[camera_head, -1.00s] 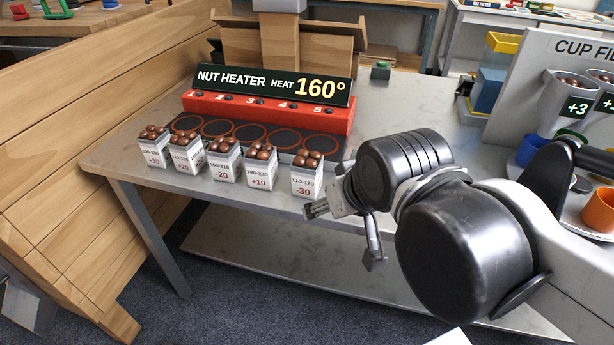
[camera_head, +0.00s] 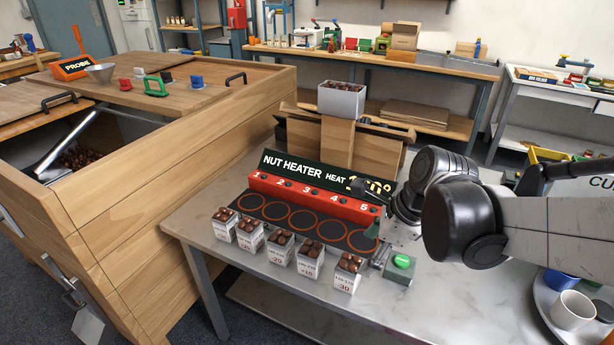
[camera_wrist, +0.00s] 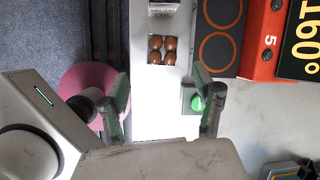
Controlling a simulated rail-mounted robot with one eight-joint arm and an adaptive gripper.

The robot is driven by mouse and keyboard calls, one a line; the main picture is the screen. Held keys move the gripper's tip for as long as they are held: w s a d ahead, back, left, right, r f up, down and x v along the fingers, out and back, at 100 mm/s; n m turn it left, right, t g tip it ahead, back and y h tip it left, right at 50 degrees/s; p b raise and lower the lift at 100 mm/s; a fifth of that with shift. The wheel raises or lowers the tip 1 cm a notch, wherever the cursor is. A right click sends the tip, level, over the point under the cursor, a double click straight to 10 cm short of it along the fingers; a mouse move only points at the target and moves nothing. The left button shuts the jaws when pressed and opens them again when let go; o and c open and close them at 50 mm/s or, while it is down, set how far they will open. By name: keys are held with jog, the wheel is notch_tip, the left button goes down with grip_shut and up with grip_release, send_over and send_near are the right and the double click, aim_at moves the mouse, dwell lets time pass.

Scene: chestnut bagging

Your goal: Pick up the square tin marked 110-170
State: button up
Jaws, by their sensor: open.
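The square tin marked 110-170 (camera_head: 343,282) is white, with -30 in red on its front and brown chestnuts in its top. It stands upright at the right end of a row of similar tins along the table's front edge. My gripper (camera_head: 377,247) is just right of it in the head view, fingers apart and empty. In the wrist view my gripper (camera_wrist: 162,88) has one finger on each side, and a tin's chestnuts (camera_wrist: 155,57) show a little beyond the fingertips, roughly centred between them. I cannot tell the height gap.
A box with a green button (camera_head: 400,264) stands close to my gripper on the right. The red nut heater (camera_head: 310,198) and its dark plate with rings lie behind the tins. Another tin (camera_head: 308,264) stands just left. A blue cup and a white cup (camera_head: 572,310) are at right.

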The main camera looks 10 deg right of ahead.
aim_at(343, 272)
jog(key=w+a+f+m+b, duration=0.1)
jog(key=f, duration=0.3)
jog(key=w+a+f+m+b, duration=0.1)
jog(key=f, duration=0.3)
jog(key=w+a+f+m+b, duration=0.1)
jog(key=w+f, duration=0.1)
jog(key=f, duration=0.1)
jog(key=shift+a+f+y, duration=0.3)
jog(key=shift+a+f, duration=0.05)
jog(key=shift+f, duration=0.05)
jog(key=c, duration=1.3)
jog(key=shift+r, duration=0.15)
